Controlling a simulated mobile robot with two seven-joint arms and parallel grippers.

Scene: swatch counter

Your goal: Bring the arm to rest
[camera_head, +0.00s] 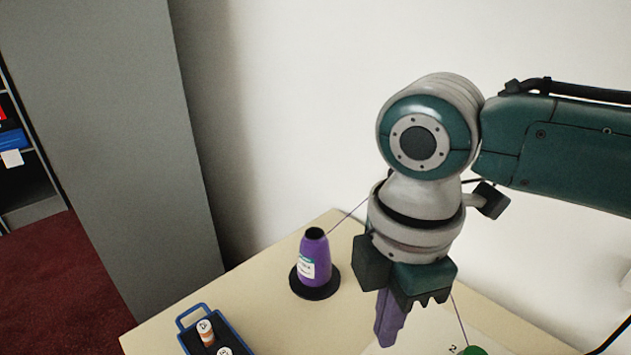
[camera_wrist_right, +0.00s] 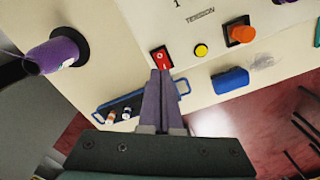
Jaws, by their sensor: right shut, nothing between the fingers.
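My right arm comes in from the right in the head view, its wrist bent down over the table (camera_head: 265,280). My right gripper (camera_head: 388,335) points down with its purple fingers together and empty. In the right wrist view the closed fingers (camera_wrist_right: 160,76) appear just below a red switch (camera_wrist_right: 161,58) in the picture; whether they touch anything there I cannot tell. My left gripper is in neither view.
A purple thread cone (camera_head: 316,262) stands left of the gripper; thin thread runs from its top behind my arm. A blue tray (camera_head: 193,309) holds small spools. A grey cabinet (camera_head: 120,140) stands left.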

